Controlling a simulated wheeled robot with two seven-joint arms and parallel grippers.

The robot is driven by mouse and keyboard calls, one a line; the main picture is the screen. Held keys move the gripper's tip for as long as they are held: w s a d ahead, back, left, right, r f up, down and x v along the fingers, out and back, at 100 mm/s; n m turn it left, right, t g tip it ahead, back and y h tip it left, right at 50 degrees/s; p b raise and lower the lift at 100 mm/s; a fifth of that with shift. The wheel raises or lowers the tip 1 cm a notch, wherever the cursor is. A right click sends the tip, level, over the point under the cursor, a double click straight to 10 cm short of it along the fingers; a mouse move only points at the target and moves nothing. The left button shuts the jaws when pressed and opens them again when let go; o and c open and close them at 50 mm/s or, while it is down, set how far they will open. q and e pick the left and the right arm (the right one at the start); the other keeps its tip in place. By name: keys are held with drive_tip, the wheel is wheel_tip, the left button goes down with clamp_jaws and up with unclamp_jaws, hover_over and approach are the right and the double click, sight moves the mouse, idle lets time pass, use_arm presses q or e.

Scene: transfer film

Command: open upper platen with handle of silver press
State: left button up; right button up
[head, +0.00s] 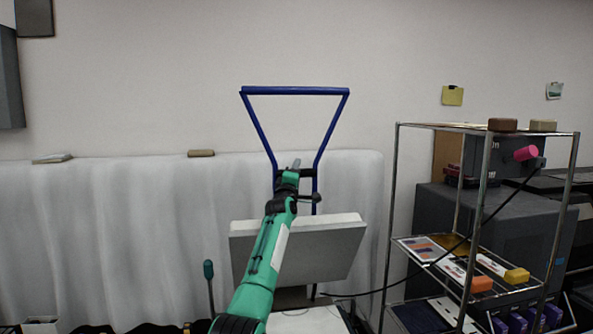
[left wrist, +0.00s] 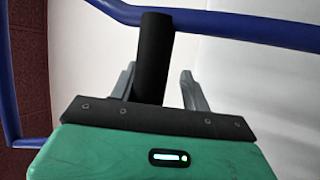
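The silver press has a grey, slab-like upper platen (head: 325,250), raised and steeply tilted above a pale lower part (head: 305,322). A blue tubular handle frame (head: 296,91) rises behind it and widens toward the top. A short black grip (head: 308,173) crosses low between its bars. My left gripper (head: 294,165) is at this grip, in front of the frame. In the left wrist view, the black grip (left wrist: 153,58) stands between the fingers, which are apart with a gap visible on the right side. The arm hides part of the platen. My right gripper is not in view.
A wire shelf rack (head: 485,210) with small items stands at the right, near the press. A draped pale ledge (head: 110,235) runs along the wall behind, with a brown block (head: 201,153) on it. A green-topped tool (head: 208,270) stands left of my arm.

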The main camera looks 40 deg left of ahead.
use_arm(q)
drive_tip(key=shift+w+a+f, duration=0.1)
drive_tip(key=shift+a, duration=0.05)
drive_tip(key=b+v, duration=0.6)
drive_tip(key=v, duration=0.7)
drive_tip(key=shift+s+f, duration=0.25)
drive_tip(key=shift+s, duration=0.1)
